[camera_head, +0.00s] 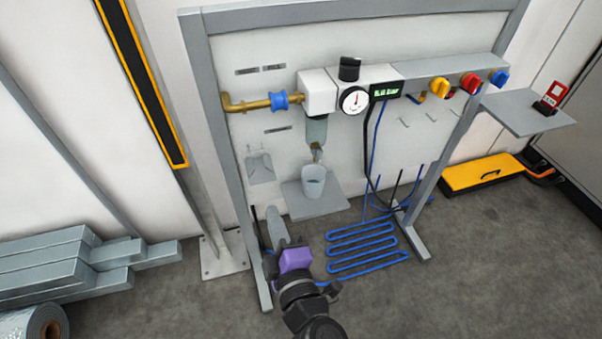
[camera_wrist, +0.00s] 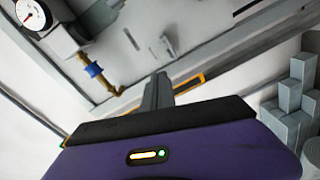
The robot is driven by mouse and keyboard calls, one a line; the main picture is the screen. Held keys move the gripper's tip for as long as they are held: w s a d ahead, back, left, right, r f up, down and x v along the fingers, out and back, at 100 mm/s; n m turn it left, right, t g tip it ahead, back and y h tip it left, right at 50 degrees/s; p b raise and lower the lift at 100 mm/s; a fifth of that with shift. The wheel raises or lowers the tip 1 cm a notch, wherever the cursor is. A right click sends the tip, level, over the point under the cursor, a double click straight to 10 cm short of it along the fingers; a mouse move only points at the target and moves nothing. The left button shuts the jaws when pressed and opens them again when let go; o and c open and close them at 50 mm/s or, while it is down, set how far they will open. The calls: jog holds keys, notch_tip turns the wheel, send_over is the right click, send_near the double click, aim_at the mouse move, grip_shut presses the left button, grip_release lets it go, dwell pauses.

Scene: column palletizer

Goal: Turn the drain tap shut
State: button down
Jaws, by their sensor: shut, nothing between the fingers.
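The drain tap (camera_head: 317,154) is a small brass-coloured fitting under the grey-green filter bowl (camera_head: 316,129), below the white regulator block. A translucent cup (camera_head: 313,182) stands under it on a grey shelf (camera_head: 320,204). How the tap handle is turned is too small to tell. My gripper (camera_head: 272,214) is in front of the frame's left post, low and left of the cup, apart from the tap. In the wrist view my gripper's fingers (camera_wrist: 158,85) are together and empty. The tap cannot be made out in the wrist view.
A pressure gauge (camera_head: 355,100) and black knob (camera_head: 349,68) sit above. Blue tubing (camera_head: 362,248) coils low at the right. Yellow, red and blue valves (camera_head: 470,83) are at upper right. Grey beams (camera_head: 70,262) lie at left. Floor at lower right is clear.

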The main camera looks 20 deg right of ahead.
aim_at(319, 155)
jog(key=w+d+h, duration=0.5)
jog(key=w+d, duration=0.6)
jog(key=shift+w+d+p, duration=0.2)
jog(key=shift+d+p, duration=0.05)
jog(key=shift+p, duration=0.05)
jog(key=shift+f, duration=0.1)
jog(key=shift+f+n+b, duration=0.15)
jog(key=shift+n+b, duration=0.15)
